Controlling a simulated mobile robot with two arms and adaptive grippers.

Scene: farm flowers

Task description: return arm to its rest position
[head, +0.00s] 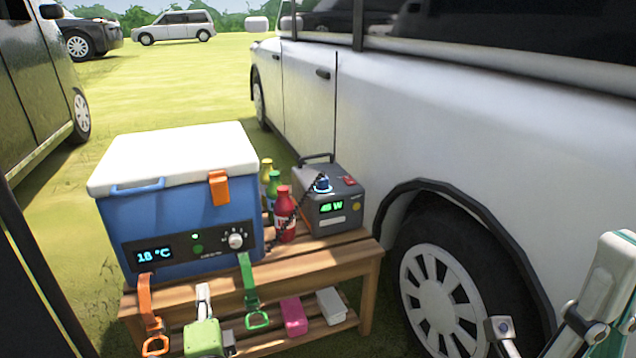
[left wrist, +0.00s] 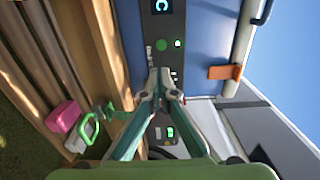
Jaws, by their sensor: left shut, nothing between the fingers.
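My left gripper (head: 203,290) is in front of the lower front of the blue cooler (head: 118,222), between an orange strap (head: 145,295) and a green strap (head: 249,283). In the left wrist view, the fingertips of my left gripper (left wrist: 165,88) are together, with nothing between them. They point at the cooler's dark control panel (left wrist: 163,20); whether they touch it I cannot tell. A white and green part of my right arm shows at the right edge of the head view. How its fingers stand is unclear.
The cooler stands on a wooden bench (head: 358,252) with several bottles (head: 285,215) and a grey power box (head: 331,197). A pink box (head: 294,316) and a white box (head: 331,306) are on the lower shelf. A white vehicle (head: 480,130) closes off the right.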

